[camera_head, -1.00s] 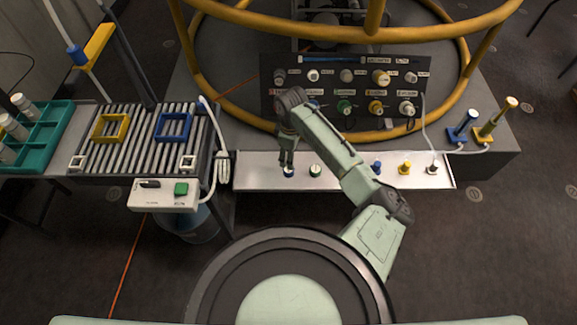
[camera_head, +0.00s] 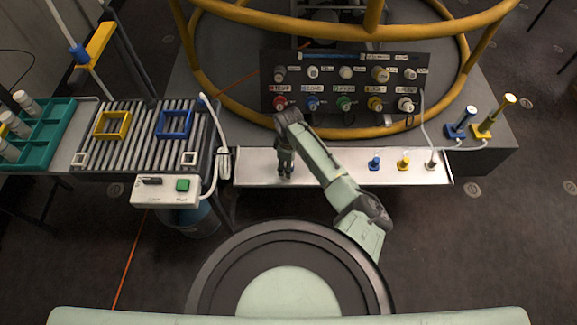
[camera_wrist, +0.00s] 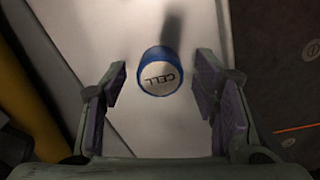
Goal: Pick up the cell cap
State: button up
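The cell cap (camera_wrist: 159,78) shows in the wrist view as a round cap with a blue rim and a white top marked CELL. It stands on the pale shelf (camera_head: 258,168). My gripper (camera_wrist: 162,88) is open, with one finger on each side of the cap and a clear gap on both sides. In the head view my gripper (camera_head: 285,174) points down over the left part of the shelf and hides the cap.
Small blue (camera_head: 375,163), yellow (camera_head: 403,163) and grey (camera_head: 431,164) pieces stand on the shelf to the right. A dark panel (camera_head: 327,88) with labelled connectors rises behind. A roller conveyor (camera_head: 140,160) with a control box (camera_head: 166,191) is to the left.

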jog(key=c, duration=0.8)
jog(key=shift+r, duration=0.45)
jog(key=r, duration=0.1)
jog(key=s+r+b, duration=0.1)
jog(key=shift+a+r, duration=0.1)
jog(key=shift+r, duration=0.2)
jog(key=s+a, duration=0.1)
jog(key=s, duration=0.3)
jog(key=s+a+r, duration=0.1)
jog(key=s+a, duration=0.1)
jog(key=s, duration=0.3)
jog(key=s+a+b, duration=0.1)
jog(key=s, duration=0.4)
jog(key=shift+s+a+r, duration=0.2)
jog(key=shift+r, duration=0.05)
jog(key=shift+w, duration=0.15)
